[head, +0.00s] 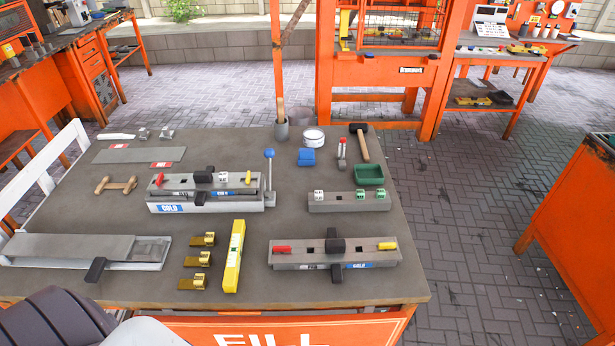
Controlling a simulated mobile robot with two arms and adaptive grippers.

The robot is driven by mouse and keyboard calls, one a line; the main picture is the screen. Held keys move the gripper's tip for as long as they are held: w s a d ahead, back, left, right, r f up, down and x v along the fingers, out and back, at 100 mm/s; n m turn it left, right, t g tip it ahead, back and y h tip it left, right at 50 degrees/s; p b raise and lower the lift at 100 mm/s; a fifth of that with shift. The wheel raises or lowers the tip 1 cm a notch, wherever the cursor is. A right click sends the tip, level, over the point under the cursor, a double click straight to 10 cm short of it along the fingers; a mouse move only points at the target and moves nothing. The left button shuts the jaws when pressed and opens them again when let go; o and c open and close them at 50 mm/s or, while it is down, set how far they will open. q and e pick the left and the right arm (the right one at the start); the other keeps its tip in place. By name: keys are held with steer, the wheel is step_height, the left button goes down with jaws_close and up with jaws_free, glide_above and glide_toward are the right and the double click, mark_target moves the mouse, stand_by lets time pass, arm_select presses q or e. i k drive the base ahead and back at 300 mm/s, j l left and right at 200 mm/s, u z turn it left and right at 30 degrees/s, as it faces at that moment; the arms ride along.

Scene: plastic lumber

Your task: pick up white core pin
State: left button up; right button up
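A small white block with dark marks (319,195), which looks like the white core pin, sits at the left end of a grey holder block (348,206) on the right half of the table. Two green-and-white pieces (370,195) sit in the same holder, to its right. Another small white piece (222,177) sits on top of the mould marked COLD at the table's middle; I cannot tell whether it is also a pin. Neither of my grippers shows; only a dark ribbed and white part of my own body shows at the lower left.
The workbench (225,225) carries a front mould (335,256) with red and yellow ends, a yellow level (234,256), brass pieces (199,259), a green tray (370,174), a mallet (361,142) and a blue-knobbed lever (269,165). Bare tabletop lies between the holder and the front mould.

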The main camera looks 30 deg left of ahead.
mark_target(224, 177)
steer(key=u, duration=1.5)
